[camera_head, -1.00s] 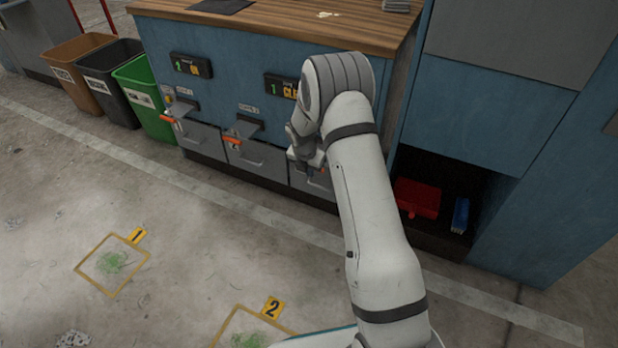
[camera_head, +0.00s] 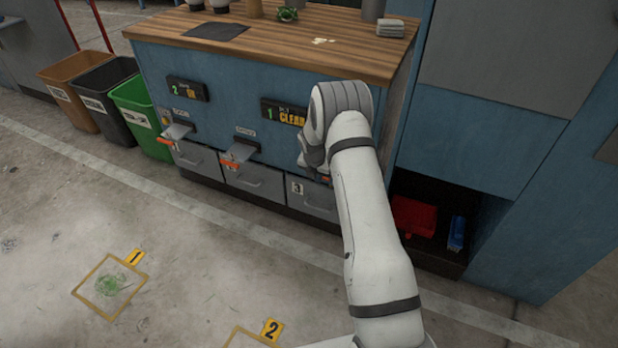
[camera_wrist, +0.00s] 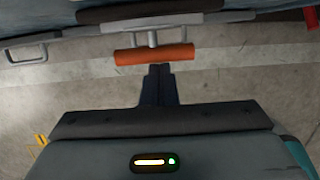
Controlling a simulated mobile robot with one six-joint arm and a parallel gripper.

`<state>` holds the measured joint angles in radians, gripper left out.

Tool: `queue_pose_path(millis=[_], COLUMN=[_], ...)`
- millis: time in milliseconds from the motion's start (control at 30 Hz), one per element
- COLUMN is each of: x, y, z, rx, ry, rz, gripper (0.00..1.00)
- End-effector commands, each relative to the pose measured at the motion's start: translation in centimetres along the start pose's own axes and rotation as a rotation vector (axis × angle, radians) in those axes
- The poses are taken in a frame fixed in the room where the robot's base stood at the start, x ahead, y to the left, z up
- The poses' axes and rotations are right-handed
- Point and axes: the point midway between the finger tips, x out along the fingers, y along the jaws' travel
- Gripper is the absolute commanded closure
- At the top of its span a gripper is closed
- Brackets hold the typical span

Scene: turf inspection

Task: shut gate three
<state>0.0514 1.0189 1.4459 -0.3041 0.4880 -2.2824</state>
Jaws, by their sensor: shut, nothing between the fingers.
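The bin front marked 3 (camera_head: 312,200) is at the right end of a row of grey fronts low in the blue cabinet. The gate above it is mostly hidden by my arm in the head view, with only a bit of orange showing. In the wrist view an orange bar handle (camera_wrist: 155,54) on a metal stem sticks out from the cabinet. My gripper (camera_wrist: 159,70) is shut and empty, its fingertips just below the bar in the picture. I cannot tell whether they touch it. My gripper is hidden in the head view.
Orange-handled gates one (camera_head: 177,133) and two (camera_head: 239,153) are to the left. Brown (camera_head: 71,93), black (camera_head: 106,97) and green (camera_head: 143,118) bins stand further left. A red container (camera_head: 413,217) sits in the open bay to the right. The floor in front is mostly clear.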

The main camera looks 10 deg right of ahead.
Motion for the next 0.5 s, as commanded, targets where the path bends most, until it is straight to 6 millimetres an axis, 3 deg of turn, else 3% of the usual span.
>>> queue_pose_path(millis=[333,500], x=[-0.1,-0.1], y=[0.7,0.8], z=[-0.2,-1.7], rx=[-0.013,-0.015], ry=[-0.006,-0.002], rz=[0.005,0.003], gripper=[1.0,1.0])
